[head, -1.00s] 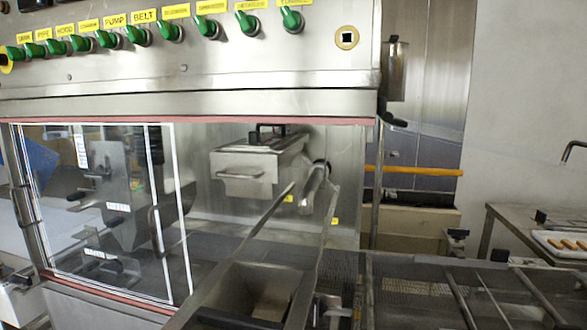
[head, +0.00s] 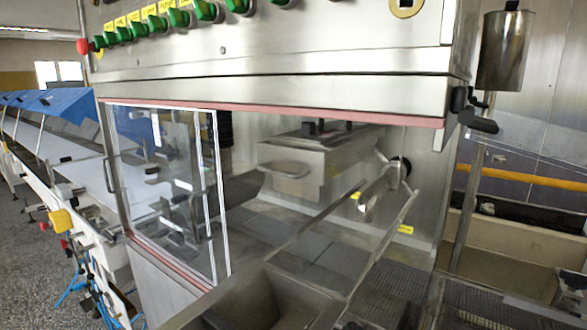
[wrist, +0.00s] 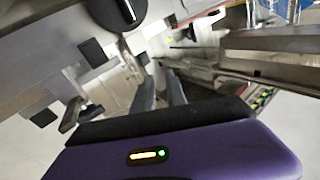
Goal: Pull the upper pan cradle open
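A steel box (head: 318,160) with a bar handle (head: 285,168) on its front hangs in the upper part of the machine's open bay. It looks like the upper pan cradle, though I see no label naming it. A dark fitting (head: 325,127) sits on its top. I cannot tell how far the box is pulled out. My gripper (wrist: 160,88) shows in the wrist view as two grey fingers apart, with a purple body below them. Nothing is visibly held between them. My gripper is not seen in the head view, so its distance from the box is unclear.
A clear framed panel (head: 170,190) covers the bay's left side. A steel hopper (head: 275,295) with long sloping rails stands in front. A mesh belt (head: 470,305) lies at lower right. A steel hood with green knobs (head: 207,12) overhangs the bay. A blue-covered conveyor line runs at far left.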

